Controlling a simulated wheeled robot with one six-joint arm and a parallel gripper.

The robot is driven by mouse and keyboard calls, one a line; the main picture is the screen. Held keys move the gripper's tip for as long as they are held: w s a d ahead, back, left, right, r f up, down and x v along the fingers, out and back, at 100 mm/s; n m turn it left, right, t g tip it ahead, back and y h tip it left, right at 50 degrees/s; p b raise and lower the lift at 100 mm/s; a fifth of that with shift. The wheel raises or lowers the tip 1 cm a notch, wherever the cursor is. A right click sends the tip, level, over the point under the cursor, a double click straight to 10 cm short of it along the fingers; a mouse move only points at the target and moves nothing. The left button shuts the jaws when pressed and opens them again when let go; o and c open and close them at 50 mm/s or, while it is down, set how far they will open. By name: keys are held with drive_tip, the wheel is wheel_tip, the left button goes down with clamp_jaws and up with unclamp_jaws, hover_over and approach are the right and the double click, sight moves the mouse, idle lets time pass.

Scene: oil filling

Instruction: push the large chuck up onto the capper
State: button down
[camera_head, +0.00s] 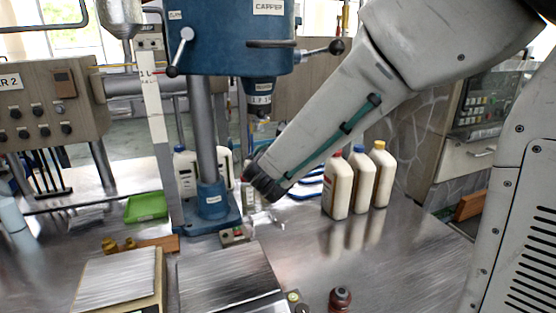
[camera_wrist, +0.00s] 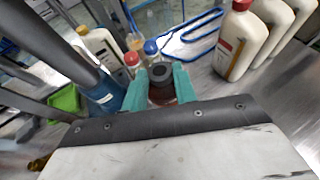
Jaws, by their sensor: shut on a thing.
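The capper (camera_head: 230,45) is a blue press on a grey column, with its spindle (camera_head: 260,98) pointing down above the table. My gripper (camera_wrist: 160,85) shows in the wrist view with its two teal fingers closed on the large chuck (camera_wrist: 161,72). The chuck is a dark ring-topped cylinder with a reddish lower part, held upright between the fingers. In the head view my arm reaches in from the right, its end beside the capper column and below the spindle. The fingers and chuck cannot be made out there. The gap between chuck and spindle cannot be judged.
Bottles with red, blue and yellow caps (camera_head: 338,190) stand right of my arm. White bottles (camera_head: 185,172) stand behind the column. A green tray (camera_head: 146,207) lies left. A scale (camera_head: 118,280) and a red-brown cylinder (camera_head: 340,299) are in front.

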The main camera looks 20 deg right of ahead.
wheel_tip(320, 180, up, 3)
drive_tip(key=s+a, duration=0.1)
drive_tip(key=s, duration=0.2)
drive_tip(key=w, duration=1.3)
drive_tip(key=shift+r, duration=0.2)
drive_tip(key=shift+r, duration=0.15)
drive_tip(key=shift+s+r, duration=0.15)
drive_tip(key=shift+r, duration=0.5)
drive_tip(key=shift+r, duration=0.6)
idle(1.6)
drive_tip(key=c, duration=1)
unclamp_jaws()
drive_tip(key=shift+c, duration=0.2)
drive_tip(key=shift+a, duration=0.1)
